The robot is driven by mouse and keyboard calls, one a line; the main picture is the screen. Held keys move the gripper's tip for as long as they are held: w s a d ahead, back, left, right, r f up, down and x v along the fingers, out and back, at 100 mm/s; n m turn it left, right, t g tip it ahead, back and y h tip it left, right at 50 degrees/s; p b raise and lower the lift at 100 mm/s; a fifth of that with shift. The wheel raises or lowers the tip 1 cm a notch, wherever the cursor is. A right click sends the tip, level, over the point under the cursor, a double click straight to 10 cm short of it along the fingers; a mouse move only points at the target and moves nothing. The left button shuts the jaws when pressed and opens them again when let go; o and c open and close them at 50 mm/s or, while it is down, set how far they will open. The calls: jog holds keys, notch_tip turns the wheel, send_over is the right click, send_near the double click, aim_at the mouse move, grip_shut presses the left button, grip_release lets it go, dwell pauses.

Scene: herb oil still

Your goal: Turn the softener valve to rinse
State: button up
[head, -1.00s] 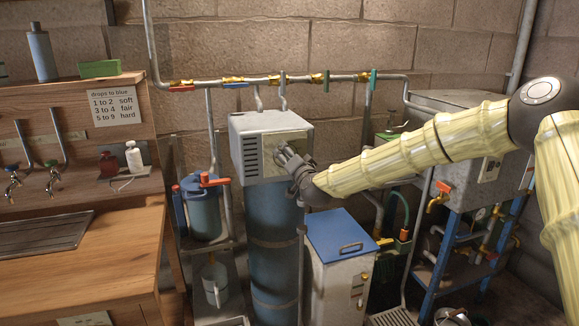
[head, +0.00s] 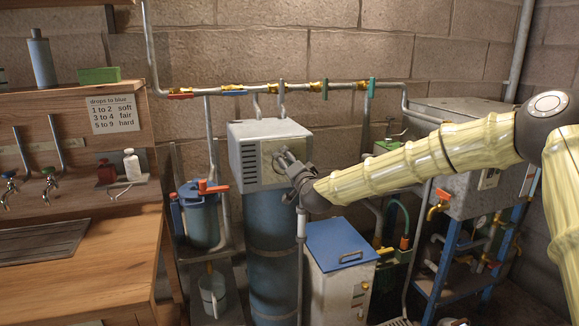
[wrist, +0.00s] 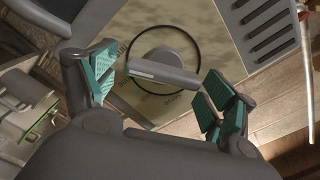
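The softener is a tall blue cylinder (head: 271,245) with a grey box-shaped valve head (head: 262,150) on top. On the head's front panel is a round grey knob with a bar handle, the softener valve (wrist: 165,72), seen close in the wrist view. Small lettering rings the knob but is too blurred to read. My gripper (head: 284,163) is in front of this panel in the head view. In the wrist view my gripper (wrist: 160,95) is open, its teal-padded fingers on either side of the bar handle, with gaps showing. The gripper partly hides the panel in the head view.
A white cabinet with a blue lid (head: 342,243) stands right of the softener. A blue filter housing (head: 201,218) with a red-orange handle stands left. Pipes with coloured valve levers (head: 235,92) run along the wall above. A wooden sink counter (head: 100,255) is at left.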

jog(key=shift+a, duration=0.15)
jog(key=shift+s, duration=0.1)
jog(key=v, duration=1.2)
